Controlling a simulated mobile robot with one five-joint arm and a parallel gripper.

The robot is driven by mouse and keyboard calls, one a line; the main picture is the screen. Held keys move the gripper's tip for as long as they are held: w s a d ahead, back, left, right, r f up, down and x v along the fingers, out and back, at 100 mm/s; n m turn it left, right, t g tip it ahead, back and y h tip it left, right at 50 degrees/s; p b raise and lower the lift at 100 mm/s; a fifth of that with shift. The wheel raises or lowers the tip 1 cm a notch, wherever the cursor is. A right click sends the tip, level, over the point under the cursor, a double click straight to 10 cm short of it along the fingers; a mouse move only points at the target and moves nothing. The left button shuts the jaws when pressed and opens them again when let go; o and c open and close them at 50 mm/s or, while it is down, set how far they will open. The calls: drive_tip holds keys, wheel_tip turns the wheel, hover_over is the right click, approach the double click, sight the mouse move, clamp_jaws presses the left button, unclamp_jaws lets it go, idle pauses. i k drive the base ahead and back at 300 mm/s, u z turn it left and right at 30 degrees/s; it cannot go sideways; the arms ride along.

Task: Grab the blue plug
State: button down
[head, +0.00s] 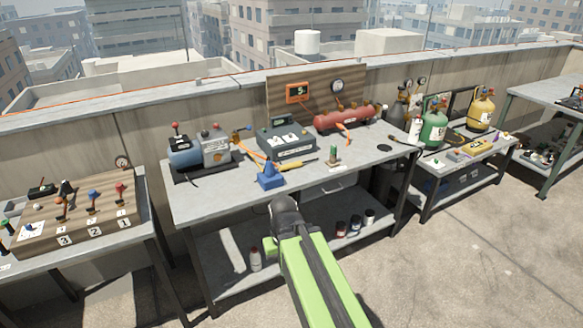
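Two blue things could be the plug, and I cannot tell for sure which is meant. A small blue piece (93,195) stands upright on the wooden board (128,238) at the left, between a red-topped piece (121,190) and a dark one (62,206). A larger blue block with a narrowing top (270,179) sits near the front edge of the middle bench (205,203). My gripper end (285,212) is dark, at the end of my green arm, in front of that bench and below the blue block in the picture. Its fingers cannot be made out.
The middle bench holds a blue-grey pump (186,152), a dark box unit (286,138), a yellow-handled tool (297,163), a green-topped piece (333,155) and a red cylinder (344,117). Gas bottles (434,125) stand at the right. Open floor (470,255) lies at right.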

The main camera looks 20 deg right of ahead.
sight(268, 169)
drive_tip(key=z, duration=0.1)
drive_tip(key=i, duration=1)
drive_tip(key=z, duration=0.05)
drive_tip(key=k, duration=1.1)
drive_tip(key=u, duration=0.5)
drive_tip(key=i, duration=1.5)
drive_tip(key=u, duration=0.65)
